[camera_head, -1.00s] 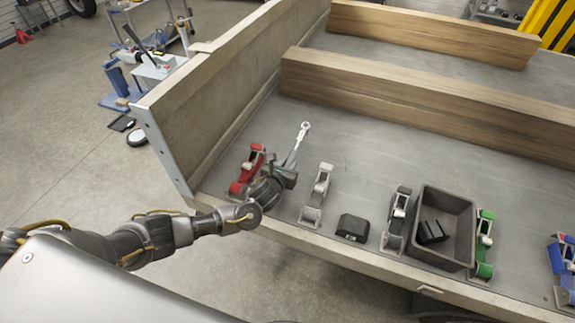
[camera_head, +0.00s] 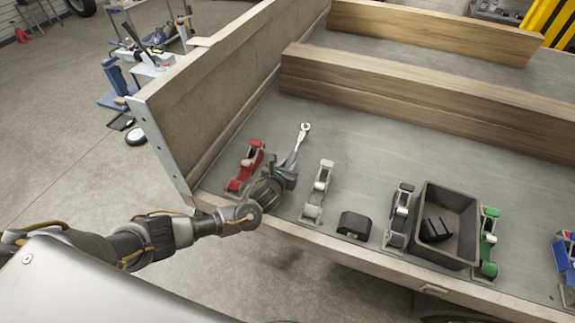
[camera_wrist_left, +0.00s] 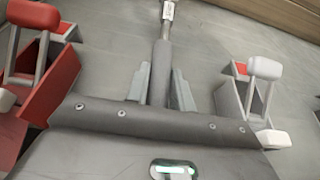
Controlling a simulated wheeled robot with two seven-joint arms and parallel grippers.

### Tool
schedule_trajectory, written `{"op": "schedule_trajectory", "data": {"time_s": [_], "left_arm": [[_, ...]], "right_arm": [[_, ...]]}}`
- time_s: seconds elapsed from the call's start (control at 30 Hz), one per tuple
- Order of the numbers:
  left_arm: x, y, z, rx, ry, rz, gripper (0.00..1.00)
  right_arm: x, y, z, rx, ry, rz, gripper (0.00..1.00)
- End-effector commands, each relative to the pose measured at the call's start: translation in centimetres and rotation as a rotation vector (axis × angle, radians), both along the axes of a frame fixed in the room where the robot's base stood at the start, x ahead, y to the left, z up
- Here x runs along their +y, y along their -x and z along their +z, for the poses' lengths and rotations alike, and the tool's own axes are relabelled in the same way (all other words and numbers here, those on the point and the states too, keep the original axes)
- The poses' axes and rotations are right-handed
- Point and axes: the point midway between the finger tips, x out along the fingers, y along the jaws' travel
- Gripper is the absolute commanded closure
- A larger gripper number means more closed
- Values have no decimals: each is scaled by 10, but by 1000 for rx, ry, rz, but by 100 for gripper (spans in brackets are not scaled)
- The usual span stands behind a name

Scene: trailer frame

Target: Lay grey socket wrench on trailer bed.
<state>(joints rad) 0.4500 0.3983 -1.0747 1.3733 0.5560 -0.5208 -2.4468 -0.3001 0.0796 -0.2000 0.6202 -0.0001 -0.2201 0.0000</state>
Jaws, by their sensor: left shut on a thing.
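The grey socket wrench (camera_head: 300,139) points away from my left gripper (camera_head: 287,169), toward the wooden beams. In the left wrist view its shaft (camera_wrist_left: 165,45) runs between the two fingers of the left gripper (camera_wrist_left: 159,90), which is shut on it. The wrench lies low over the grey trailer bed (camera_head: 365,150); I cannot tell whether its far end touches the bed. The gripper sits between a red ratchet clamp (camera_head: 246,166) and a grey-white clamp (camera_head: 318,191). My right gripper is not in view.
A black block (camera_head: 354,225), a black-white clamp (camera_head: 397,216), a dark open bin (camera_head: 455,202) and a green clamp (camera_head: 487,240) stand along the front edge. Wooden beams (camera_head: 420,95) cross behind. The wooden side wall (camera_head: 225,85) rises at left. Bed between beam and clamps is clear.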

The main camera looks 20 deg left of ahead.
Motion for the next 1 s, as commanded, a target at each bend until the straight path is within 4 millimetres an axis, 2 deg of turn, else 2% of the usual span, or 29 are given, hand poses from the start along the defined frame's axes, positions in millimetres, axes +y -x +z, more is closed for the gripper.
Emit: {"op": "schedule_trajectory", "data": {"time_s": [1.0], "left_arm": [[0, 0, -20, -2, 0, 0, 100]], "right_arm": [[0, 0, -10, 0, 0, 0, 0]]}}
